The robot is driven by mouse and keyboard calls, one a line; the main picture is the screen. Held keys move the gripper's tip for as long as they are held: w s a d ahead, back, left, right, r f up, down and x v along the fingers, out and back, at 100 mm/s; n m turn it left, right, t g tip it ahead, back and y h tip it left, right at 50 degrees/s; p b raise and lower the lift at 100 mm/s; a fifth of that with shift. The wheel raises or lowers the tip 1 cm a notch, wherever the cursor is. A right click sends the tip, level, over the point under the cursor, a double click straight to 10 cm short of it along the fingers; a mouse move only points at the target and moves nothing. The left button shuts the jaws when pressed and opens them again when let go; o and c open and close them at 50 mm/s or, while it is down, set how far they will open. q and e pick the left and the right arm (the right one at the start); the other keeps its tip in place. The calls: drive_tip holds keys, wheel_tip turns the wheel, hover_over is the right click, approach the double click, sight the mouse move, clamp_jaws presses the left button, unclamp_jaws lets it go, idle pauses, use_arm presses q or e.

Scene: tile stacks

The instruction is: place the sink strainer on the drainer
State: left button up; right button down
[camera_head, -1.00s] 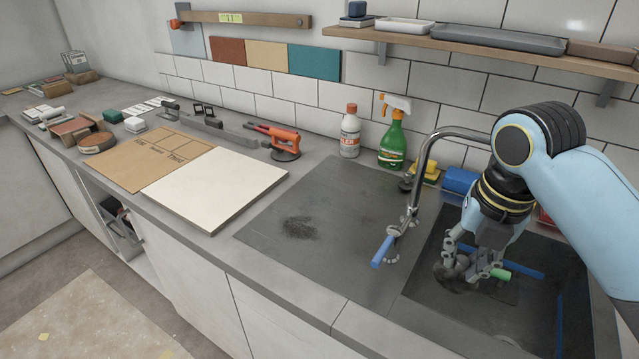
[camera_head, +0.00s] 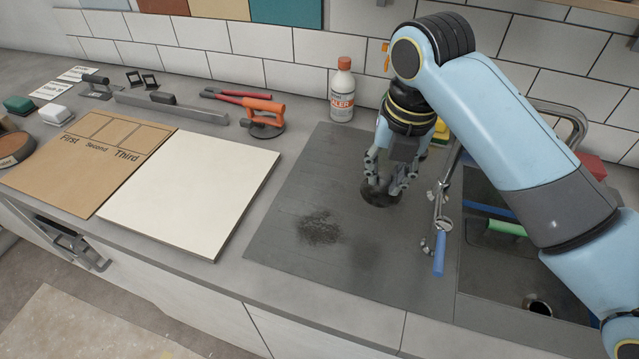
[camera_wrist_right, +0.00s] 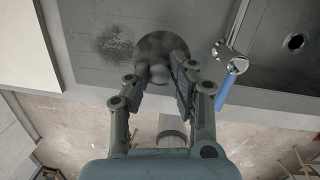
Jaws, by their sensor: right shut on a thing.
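The sink strainer (camera_head: 379,194) is a dark round piece held between the fingers of my right gripper (camera_head: 389,186). It is over the dark grey drainer (camera_head: 300,265), left of the tap. I cannot tell whether it touches the drainer. In the right wrist view the strainer (camera_wrist_right: 160,52) is a dark disc with a knob, and the fingers of my right gripper (camera_wrist_right: 158,82) close around the knob. A dark smudge (camera_head: 319,228) marks the drainer to the left of the strainer. My left gripper is out of view.
The tap (camera_head: 441,205) with a blue handle stands right of the strainer. The sink (camera_head: 490,265) has an open drain hole (camera_head: 538,306) and a green-handled tool (camera_head: 506,228). A white board (camera_head: 190,190) lies left of the drainer. A bottle (camera_head: 342,92) stands behind. The drainer's front is clear.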

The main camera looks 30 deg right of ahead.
drive_tip(key=w+a+f, duration=0.2)
drive_tip(key=f, duration=0.1)
drive_tip(key=w+a+f+p, duration=0.1)
drive_tip(key=w+a+f, duration=0.1)
drive_tip(key=a+f, duration=0.1)
drive_tip(key=w+a+f, duration=0.2)
drive_tip(key=f, duration=0.1)
drive_tip(key=shift+w+a+p, duration=0.25)
drive_tip(key=shift+a+p, duration=0.1)
drive_tip(key=shift+f, duration=0.35)
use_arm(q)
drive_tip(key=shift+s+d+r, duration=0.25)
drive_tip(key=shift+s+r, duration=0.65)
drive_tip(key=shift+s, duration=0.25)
use_arm(e)
drive_tip(key=shift+f, duration=0.2)
drive_tip(key=c, duration=1.2)
unclamp_jaws()
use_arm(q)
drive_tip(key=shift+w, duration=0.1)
use_arm(e)
drive_tip(key=shift+o, duration=0.2)
